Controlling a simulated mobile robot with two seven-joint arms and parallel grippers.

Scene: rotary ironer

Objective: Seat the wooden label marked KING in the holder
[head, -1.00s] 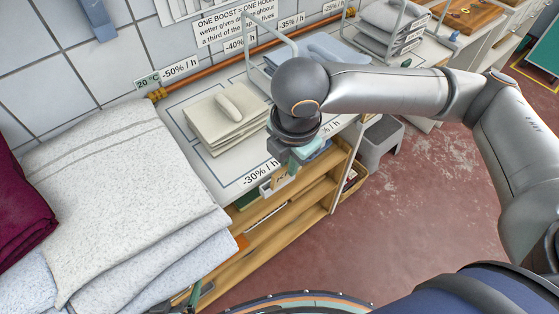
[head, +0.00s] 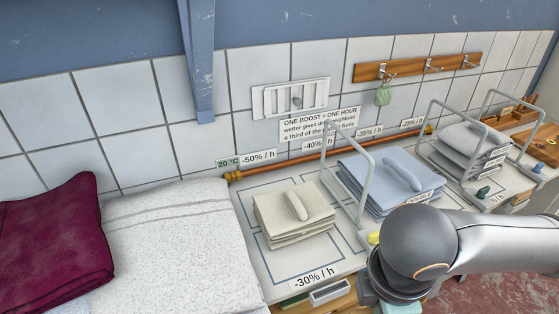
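My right gripper (head: 366,290) shows only in part at the bottom edge in the head view, below the dark round wrist of my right arm. A teal piece of it is visible beside the shelf front. Its fingertips are hidden or cut off, so I cannot tell whether they are open or shut. A small pale holder (head: 331,292) sits at the front edge below the -30% / h sign, just left of the gripper. No label marked KING can be made out. My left gripper is not in view.
Folded cream cloths (head: 293,222) lie on the white counter behind the holder. Blue cloths (head: 385,180) and grey cloths (head: 470,140) lie further right among upright wire frames (head: 365,190). White speckled cloth (head: 180,245) and a maroon cloth (head: 55,245) fill the left.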

